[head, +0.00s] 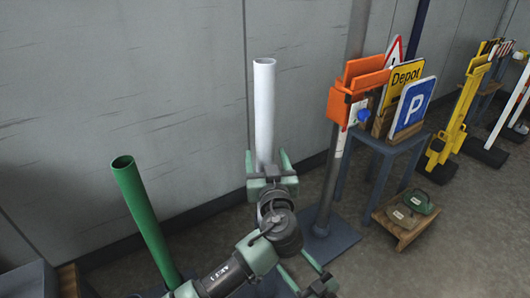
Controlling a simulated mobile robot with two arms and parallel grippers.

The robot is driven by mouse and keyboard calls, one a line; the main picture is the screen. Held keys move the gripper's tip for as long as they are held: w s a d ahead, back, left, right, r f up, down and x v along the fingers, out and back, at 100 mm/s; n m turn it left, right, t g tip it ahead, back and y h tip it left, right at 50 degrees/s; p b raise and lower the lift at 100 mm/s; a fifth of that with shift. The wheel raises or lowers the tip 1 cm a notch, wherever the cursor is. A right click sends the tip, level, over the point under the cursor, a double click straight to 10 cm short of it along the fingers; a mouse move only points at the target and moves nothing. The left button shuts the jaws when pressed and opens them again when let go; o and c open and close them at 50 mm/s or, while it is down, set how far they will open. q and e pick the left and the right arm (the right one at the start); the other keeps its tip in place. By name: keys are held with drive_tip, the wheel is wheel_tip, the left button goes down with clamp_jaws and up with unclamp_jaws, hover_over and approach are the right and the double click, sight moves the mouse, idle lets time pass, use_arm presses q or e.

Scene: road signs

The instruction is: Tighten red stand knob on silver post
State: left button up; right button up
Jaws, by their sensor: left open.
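A pale silver post (264,110) stands upright in front of the grey wall, with an open round top. My left gripper (267,160) is at the lower visible part of this post. Its two green fingers are apart, one to each side of the post in the picture; I cannot tell whether they touch it. The red knob and the post's base are not visible; my gripper and arm cover that area.
A green tube (146,220) leans at the left. A grey pole with a dark base plate (330,246) stands right of my left gripper. Beyond it are an orange holder (358,92), a table with a blue parking sign (413,108), and a low wooden stand (398,226).

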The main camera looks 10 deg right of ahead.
use_arm(q)
drive_tip(key=shift+w+d, duration=0.2)
drive_tip(key=shift+w, duration=1.15)
clamp_jaws()
